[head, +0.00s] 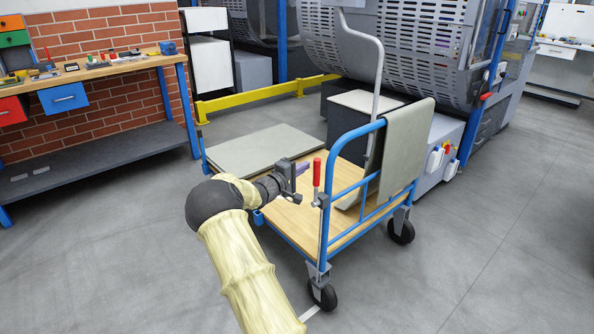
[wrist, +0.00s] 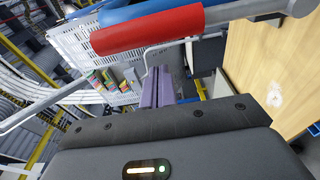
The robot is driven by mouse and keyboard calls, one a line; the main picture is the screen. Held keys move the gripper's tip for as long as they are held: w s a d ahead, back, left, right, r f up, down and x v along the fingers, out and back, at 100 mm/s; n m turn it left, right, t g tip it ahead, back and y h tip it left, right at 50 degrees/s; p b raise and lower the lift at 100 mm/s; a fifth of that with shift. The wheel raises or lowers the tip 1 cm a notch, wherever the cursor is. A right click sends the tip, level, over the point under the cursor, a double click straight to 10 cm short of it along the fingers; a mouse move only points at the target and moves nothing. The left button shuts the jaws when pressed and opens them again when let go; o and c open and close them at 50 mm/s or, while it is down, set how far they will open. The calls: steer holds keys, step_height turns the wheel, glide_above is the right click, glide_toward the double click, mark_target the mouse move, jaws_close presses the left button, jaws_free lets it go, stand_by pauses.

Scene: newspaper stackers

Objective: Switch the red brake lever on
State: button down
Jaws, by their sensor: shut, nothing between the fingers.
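The red brake lever (head: 316,172) stands upright at the near corner of the blue cart, beside its blue handle frame. My gripper (head: 302,169) is just left of the lever, over the cart's wooden deck, with its purple fingers pointing toward it. In the wrist view the lever's red grip (wrist: 147,29) lies across the top, beyond the purple fingers (wrist: 158,85). The fingers are shut together with nothing between them. I cannot tell from these views whether the fingertips touch the lever.
The cart's wooden deck (head: 283,218) carries a grey board (head: 264,150). A grey cloth (head: 404,145) hangs on the blue handle frame (head: 344,140). A large machine stands behind, a workbench (head: 100,68) at left, and a yellow rail (head: 250,97) beyond. Floor at the right is clear.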

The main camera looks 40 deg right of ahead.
mark_target(317, 182)
steer(key=shift+s+a, duration=0.15)
steer(key=shift+s, duration=1.25)
steer(key=shift+f+b, duration=0.1)
steer(key=shift+b, duration=0.6)
